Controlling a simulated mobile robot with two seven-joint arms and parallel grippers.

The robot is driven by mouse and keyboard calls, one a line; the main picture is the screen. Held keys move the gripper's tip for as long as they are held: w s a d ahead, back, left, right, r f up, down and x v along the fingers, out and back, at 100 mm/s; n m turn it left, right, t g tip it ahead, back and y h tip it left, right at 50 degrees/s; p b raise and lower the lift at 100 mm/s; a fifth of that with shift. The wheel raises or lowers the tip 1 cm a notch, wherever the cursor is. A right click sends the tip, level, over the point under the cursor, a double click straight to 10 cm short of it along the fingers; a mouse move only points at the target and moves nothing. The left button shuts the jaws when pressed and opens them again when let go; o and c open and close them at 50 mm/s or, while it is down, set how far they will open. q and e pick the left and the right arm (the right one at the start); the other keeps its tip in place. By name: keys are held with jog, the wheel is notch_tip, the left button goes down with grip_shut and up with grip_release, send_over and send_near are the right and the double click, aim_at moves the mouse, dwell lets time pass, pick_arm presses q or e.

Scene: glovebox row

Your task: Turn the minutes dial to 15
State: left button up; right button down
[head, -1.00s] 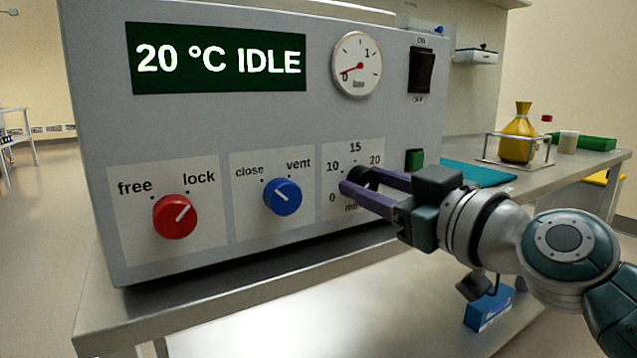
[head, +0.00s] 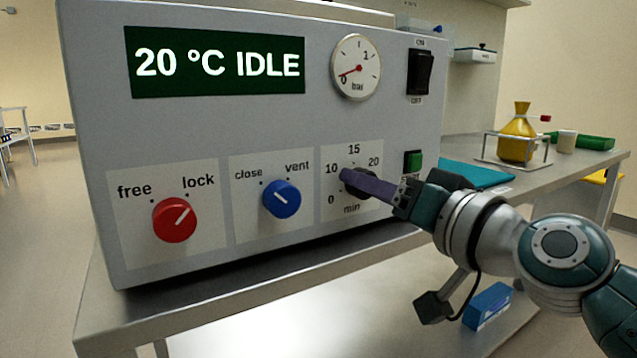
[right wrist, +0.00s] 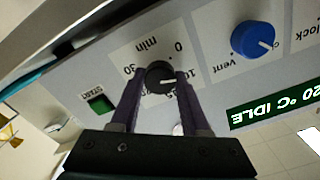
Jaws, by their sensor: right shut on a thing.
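The minutes dial is a small black knob (head: 358,189) on the right-hand panel of the grey machine, with 0, 10, 15 and 20 printed around it. My right gripper (head: 350,181) is shut on it, and a purple finger covers much of it in the head view. In the right wrist view the panel appears upside down. There the two fingers of the right gripper (right wrist: 160,77) stand on either side of the dial (right wrist: 158,73). Its white pointer line points toward the 10 mark. My left gripper is not in view.
A blue close/vent knob (head: 282,199) and a red free/lock knob (head: 175,221) sit left of the dial. A green start button (head: 413,161) and a black power switch (head: 420,72) are at the right. The display (head: 217,62) reads 20 °C IDLE.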

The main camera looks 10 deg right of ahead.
jog(key=shift+m+p, duration=1)
jog(key=shift+m, duration=6.3)
jog(key=shift+c, duration=1.9)
grip_release()
